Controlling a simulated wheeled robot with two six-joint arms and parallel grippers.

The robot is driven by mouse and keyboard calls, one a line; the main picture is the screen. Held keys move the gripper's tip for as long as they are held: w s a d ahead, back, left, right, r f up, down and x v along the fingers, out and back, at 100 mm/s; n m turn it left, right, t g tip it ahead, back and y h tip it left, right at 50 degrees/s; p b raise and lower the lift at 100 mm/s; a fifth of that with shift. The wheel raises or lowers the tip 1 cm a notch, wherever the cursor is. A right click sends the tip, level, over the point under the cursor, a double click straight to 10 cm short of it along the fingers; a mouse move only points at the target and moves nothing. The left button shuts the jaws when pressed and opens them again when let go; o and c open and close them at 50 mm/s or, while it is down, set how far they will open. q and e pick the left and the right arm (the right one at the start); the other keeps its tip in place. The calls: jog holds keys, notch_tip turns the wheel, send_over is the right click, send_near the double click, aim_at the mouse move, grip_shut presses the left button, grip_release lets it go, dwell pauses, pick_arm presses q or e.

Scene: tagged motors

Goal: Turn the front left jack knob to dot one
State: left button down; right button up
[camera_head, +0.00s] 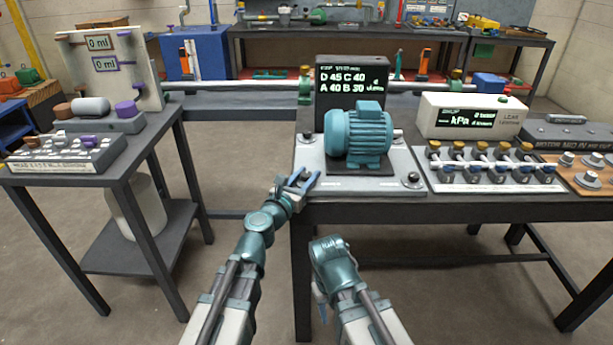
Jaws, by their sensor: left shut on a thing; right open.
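A teal motor (357,135) stands on a dark base on a grey plate (345,186) at the table's front left corner. The knob's dots are too small to read. My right gripper (319,296) hangs low in front of the table, away from the plate; its fingers are mostly hidden by its wrist.
A black display (352,87) with lit text stands behind the motor.

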pick_arm(q)
jog(key=shift+n+t+y, duration=0.7)
jog(key=shift+n+y, duration=0.6)
jog(key=shift+y, duration=0.6)
jog(key=shift+n+y, duration=0.3)
jog(key=shift+y, duration=0.1)
jog(key=c, duration=0.5)
grip_release()
